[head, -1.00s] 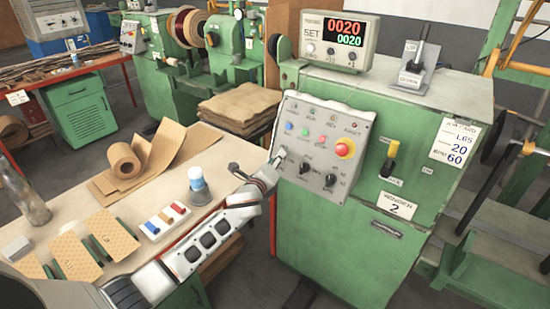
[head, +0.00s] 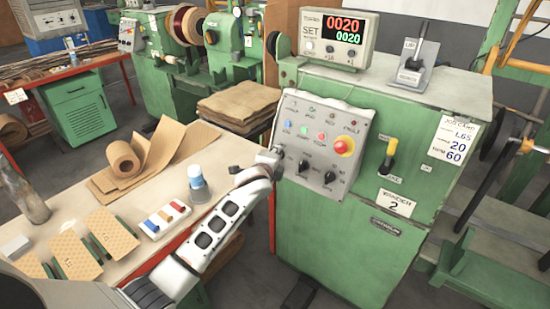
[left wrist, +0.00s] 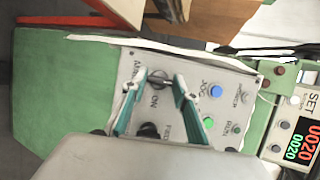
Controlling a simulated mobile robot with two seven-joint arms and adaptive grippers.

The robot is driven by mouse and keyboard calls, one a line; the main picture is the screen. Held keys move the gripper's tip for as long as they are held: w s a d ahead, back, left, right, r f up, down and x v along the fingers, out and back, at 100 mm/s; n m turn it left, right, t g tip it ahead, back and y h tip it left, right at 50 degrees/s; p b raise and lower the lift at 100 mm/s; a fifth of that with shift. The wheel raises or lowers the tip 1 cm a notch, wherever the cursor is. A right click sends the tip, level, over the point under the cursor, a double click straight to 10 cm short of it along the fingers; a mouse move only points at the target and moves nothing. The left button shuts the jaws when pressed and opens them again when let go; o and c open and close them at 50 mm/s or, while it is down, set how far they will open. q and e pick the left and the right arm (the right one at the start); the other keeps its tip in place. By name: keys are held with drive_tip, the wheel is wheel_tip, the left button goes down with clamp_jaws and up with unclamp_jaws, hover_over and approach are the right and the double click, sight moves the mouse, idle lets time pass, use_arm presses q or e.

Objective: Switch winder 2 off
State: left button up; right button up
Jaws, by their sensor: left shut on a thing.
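Winder 2 (head: 350,235) is the green cabinet at the right of the head view. Its grey control panel (head: 345,120) faces me, with small lamps and buttons, black knobs and a red emergency button (head: 344,147) on yellow. My left gripper (head: 275,153) is at the panel's left edge and hides what it holds there. In the left wrist view its two teal fingers (left wrist: 158,72) are around a dark rotary switch (left wrist: 158,80), shut on it, beside the letters ON. My right gripper is not in view.
A digital counter box (head: 335,40) and a lever stand (head: 416,65) sit on the cabinet. A yellow-handled lever (head: 389,152) is right of the panel.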

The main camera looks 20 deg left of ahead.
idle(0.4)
use_arm(q)
drive_tip(key=o, duration=1.1)
drive_tip(key=shift+s, duration=0.1)
drive_tip(key=v, duration=1.2)
